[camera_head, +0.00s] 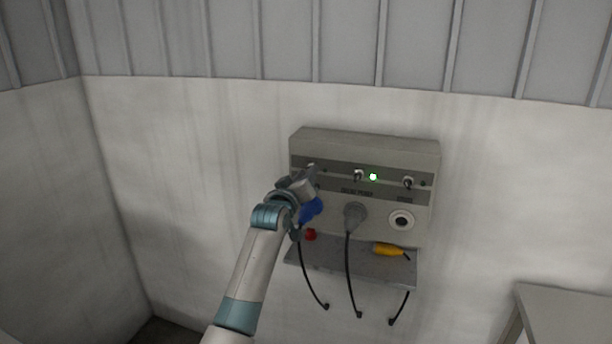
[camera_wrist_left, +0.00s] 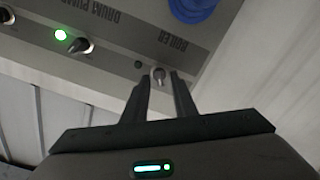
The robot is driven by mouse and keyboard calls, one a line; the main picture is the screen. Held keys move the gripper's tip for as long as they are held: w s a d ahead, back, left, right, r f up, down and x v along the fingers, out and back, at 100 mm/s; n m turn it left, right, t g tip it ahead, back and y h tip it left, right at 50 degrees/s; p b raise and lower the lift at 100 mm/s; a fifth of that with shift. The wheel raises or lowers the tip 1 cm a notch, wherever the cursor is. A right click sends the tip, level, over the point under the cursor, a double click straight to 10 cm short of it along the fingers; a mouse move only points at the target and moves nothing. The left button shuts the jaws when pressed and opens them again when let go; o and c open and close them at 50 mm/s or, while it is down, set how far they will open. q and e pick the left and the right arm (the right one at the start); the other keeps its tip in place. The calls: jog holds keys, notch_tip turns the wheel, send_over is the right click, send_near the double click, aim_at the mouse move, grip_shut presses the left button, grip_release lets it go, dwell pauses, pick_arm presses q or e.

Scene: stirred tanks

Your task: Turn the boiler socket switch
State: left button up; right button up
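The boiler switch (camera_wrist_left: 158,77) is a small metallic toggle beside the BOILER label in the left wrist view. My left gripper (camera_wrist_left: 160,82) has its two dark fingers apart, with the switch between their tips; whether either finger touches it I cannot tell. In the head view my left gripper (camera_head: 308,176) is at the left part of the grey socket panel (camera_head: 365,145) and hides the boiler switch. A blue plug (camera_head: 312,210) sits at the boiler socket, partly covered by the gripper. A small dark spot (camera_wrist_left: 138,65) beside the switch is unlit. My right gripper is not in view.
The middle switch (camera_head: 358,175) has a lit green lamp (camera_head: 373,177) and a grey plug (camera_head: 355,215) below. The right switch (camera_head: 408,182) is above an empty socket (camera_head: 401,221). A shelf (camera_head: 345,263) holds a yellow plug (camera_head: 387,249) and a red item (camera_head: 311,235).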

pick_arm(q)
jog(key=shift+s, duration=0.1)
dwell(0.3)
jog(key=b+v, duration=0.5)
jog(key=v, duration=1.2)
jog(key=shift+s, duration=0.1)
